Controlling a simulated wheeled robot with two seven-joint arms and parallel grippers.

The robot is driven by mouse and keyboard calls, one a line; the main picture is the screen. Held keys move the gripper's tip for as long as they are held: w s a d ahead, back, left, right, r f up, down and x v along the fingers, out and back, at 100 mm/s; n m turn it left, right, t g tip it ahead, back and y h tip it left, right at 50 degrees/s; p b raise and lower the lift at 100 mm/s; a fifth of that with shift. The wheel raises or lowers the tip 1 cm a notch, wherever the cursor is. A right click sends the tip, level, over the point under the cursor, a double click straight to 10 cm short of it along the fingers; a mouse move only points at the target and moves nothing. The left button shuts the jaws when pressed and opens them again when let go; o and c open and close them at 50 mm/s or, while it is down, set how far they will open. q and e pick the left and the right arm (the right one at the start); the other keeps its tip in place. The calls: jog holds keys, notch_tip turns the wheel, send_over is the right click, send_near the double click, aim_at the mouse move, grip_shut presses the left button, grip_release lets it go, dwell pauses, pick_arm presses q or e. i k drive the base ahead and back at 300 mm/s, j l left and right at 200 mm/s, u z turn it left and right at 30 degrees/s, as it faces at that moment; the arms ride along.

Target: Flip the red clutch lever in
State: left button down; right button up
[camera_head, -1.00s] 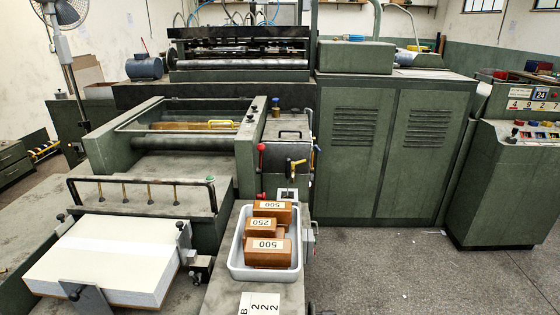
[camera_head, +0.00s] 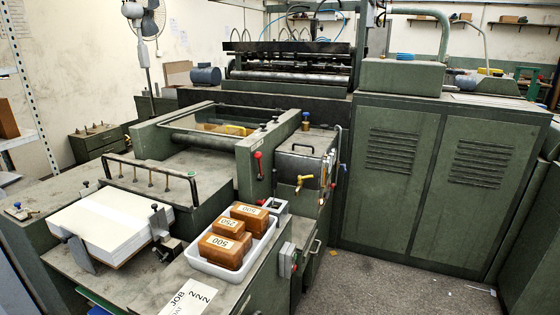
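A red-knobbed lever (camera_head: 258,163) stands on the front face of the green feeder's side housing, above the white tray. A smaller red piece (camera_head: 261,202) shows lower down, by a grey box at the tray's far end. I cannot tell for sure which one is the clutch lever, though the upper one looks like a lever. A yellow-handled tap (camera_head: 303,182) sits to the right on the same housing. Neither of my grippers is in view.
A white tray (camera_head: 203,265) with brown numbered blocks (camera_head: 226,246) stands in front of the lever. A stack of white board (camera_head: 108,222) lies at left. A green cabinet (camera_head: 430,180) stands at right. Bare floor (camera_head: 385,285) is open at lower right.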

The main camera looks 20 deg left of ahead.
aim_at(258, 155)
jog(key=i+l, duration=0.15)
jog(key=i, duration=0.2)
jog(key=i+l, duration=0.15)
jog(key=i, duration=0.25)
jog(key=i+l, duration=0.2)
jog(key=i, duration=0.15)
jog(key=i+j+u, duration=0.1)
jog(key=i+j, duration=0.15)
jog(key=i, duration=0.2)
